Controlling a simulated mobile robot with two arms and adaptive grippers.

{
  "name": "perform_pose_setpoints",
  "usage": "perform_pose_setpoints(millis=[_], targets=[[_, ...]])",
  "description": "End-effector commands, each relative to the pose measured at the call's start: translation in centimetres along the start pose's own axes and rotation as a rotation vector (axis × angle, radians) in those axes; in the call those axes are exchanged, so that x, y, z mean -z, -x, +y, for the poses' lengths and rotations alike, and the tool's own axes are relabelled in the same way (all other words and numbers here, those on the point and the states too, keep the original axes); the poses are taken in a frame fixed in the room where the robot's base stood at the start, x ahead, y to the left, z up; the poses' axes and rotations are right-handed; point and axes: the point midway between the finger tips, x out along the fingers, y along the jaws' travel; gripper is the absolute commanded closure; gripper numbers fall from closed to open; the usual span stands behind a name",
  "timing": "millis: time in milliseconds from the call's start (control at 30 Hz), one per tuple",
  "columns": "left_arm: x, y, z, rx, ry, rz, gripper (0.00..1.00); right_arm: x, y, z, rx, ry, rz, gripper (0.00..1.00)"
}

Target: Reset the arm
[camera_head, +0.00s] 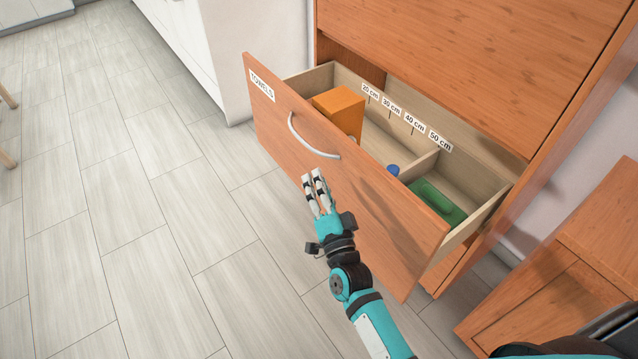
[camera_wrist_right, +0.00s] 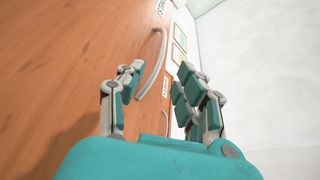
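My right gripper (camera_head: 315,178) is in front of the open drawer, near the lower end of its curved grey handle (camera_head: 308,143). In the right wrist view the fingers of this gripper (camera_wrist_right: 157,85) are spread apart with nothing between them. The handle (camera_wrist_right: 151,65) shows beyond the fingertips there. In the head view the fingertips look apart from the handle. My left gripper is in neither view.
The wooden drawer front (camera_head: 375,205) is labelled "TOWELS" and stands pulled out from the cabinet (camera_head: 480,60). Inside are an orange box (camera_head: 338,108), a blue object (camera_head: 393,169) and a green object (camera_head: 437,201). A wooden unit stands lower right (camera_head: 590,235). The floor at left (camera_head: 120,220) is clear.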

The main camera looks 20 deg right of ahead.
Motion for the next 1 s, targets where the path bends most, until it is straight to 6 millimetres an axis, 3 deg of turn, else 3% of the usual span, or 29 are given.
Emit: perform_pose_setpoints(millis=[267,367,467,567,700,833,1000], targets=[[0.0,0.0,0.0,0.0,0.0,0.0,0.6,-0.2,0.1,0.2,-0.005,0.005,-0.007,0.65],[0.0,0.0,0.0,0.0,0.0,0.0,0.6,-1.6,0.8,1.8,-0.041,0.048,-0.063,0.65],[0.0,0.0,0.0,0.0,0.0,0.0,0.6,-4.6,2.8,5.3,-0.122,0.147,-0.194,0.65],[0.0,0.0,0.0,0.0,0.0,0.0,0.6,-8.3,6.5,10.3,-0.228,0.284,-0.383,0.65],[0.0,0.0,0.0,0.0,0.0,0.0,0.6,-12.2,13.7,17.4,-0.368,0.476,-0.669,0.65],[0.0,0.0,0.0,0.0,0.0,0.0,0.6,-14.0,21.4,23.1,-0.478,0.629,-0.93,0.65],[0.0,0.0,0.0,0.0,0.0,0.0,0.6,-14.2,30.1,27.9,-0.577,0.768,-1.206,0.65]])
